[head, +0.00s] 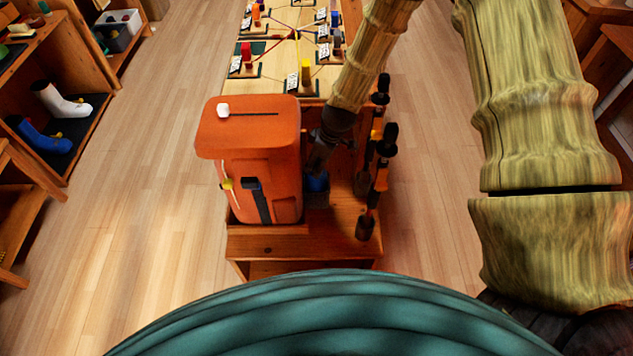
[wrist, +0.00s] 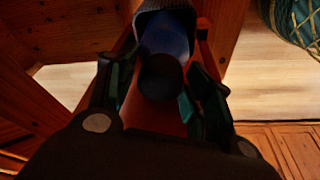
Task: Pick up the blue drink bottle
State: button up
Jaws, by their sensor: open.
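The blue drink bottle (wrist: 168,38) shows in the wrist view between the two fingers of my gripper (wrist: 155,90), with its dark round end toward the camera. Its far part sits in a dark grey sleeve or holder. In the head view only a small blue part of the bottle (head: 317,182) shows, low beside the orange case. My gripper (head: 318,160) reaches down right above it, and the fingers are mostly hidden there. The fingers are open on both sides of the bottle. I cannot tell whether they touch it.
A tall orange case (head: 258,150) stands close on the left of my gripper. Black and orange poles (head: 372,185) stand close on the right. All are on a wooden stand (head: 270,243). A table with small coloured pieces (head: 275,60) lies behind. Shelves with boots (head: 62,103) are at left.

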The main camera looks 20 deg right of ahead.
jog(key=shift+f, duration=0.2)
grip_shut()
jog(key=shift+r, duration=0.15)
